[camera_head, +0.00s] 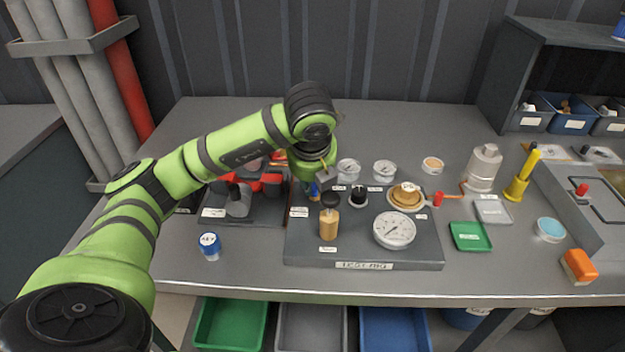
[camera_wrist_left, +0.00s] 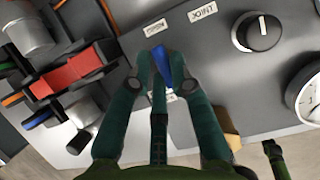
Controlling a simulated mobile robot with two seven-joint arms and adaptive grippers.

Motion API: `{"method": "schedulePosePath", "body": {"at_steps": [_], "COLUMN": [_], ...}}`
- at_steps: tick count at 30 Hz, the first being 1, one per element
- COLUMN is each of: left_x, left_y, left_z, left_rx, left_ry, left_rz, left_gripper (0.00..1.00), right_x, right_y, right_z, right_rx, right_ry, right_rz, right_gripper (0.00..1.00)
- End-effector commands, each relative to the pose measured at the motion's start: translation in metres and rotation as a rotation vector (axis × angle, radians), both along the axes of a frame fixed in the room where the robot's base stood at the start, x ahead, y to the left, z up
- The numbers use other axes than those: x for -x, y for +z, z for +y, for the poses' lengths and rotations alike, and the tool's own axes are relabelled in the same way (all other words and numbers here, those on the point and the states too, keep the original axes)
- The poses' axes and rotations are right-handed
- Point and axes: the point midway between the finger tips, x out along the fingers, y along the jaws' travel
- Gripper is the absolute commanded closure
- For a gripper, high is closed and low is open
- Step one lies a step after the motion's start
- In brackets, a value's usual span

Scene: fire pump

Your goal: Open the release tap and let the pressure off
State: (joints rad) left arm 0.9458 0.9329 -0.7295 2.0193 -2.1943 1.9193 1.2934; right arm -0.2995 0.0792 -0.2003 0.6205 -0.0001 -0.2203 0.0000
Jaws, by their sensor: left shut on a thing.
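The test rig (camera_head: 365,265) is a dark grey plate on the bench. The release tap, a small blue lever (camera_wrist_left: 161,68), stands near the rig's back left and also shows in the head view (camera_head: 314,191). My left gripper (camera_wrist_left: 163,55) is shut on the blue lever, its green fingers on either side of it; it also shows from above in the head view (camera_head: 320,178). The large white pressure gauge (camera_head: 394,230) lies at the rig's front right; its reading is too small to tell. A black knob (camera_head: 359,196) is between them.
A red and grey pump-like assembly (camera_head: 240,195) is close on the left. A blue-capped jar (camera_head: 210,246) stands at the front left.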

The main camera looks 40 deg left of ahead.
Motion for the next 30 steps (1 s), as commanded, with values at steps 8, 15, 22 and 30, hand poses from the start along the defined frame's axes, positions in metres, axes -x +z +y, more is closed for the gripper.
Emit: {"method": "schedulePosePath", "body": {"at_steps": [8, 15, 22, 30], "left_x": [0.0, 0.0, 0.009, 0.022], "left_y": [0.001, 0.002, 0.031, 0.07], "left_z": [0.001, 0.0, -0.006, -0.014], "left_rx": [0.0, 0.0, -0.001, -0.002], "left_ry": [0.001, 0.001, -0.001, 0.002], "left_rz": [-0.003, -0.002, -0.007, -0.009], "left_gripper": [0.55, 0.55, 0.55, 0.55], "right_x": [0.0, 0.001, 0.001, 0.001], "right_y": [0.0, 0.0, 0.0, 0.0], "right_z": [0.0, -0.003, -0.002, -0.001], "right_rx": [0.0, 0.004, 0.002, 0.001], "right_ry": [0.0, 0.001, 0.0, 0.0], "right_rz": [0.0, 0.001, 0.001, 0.001], "right_gripper": [1.0, 1.0, 1.0, 1.0]}}
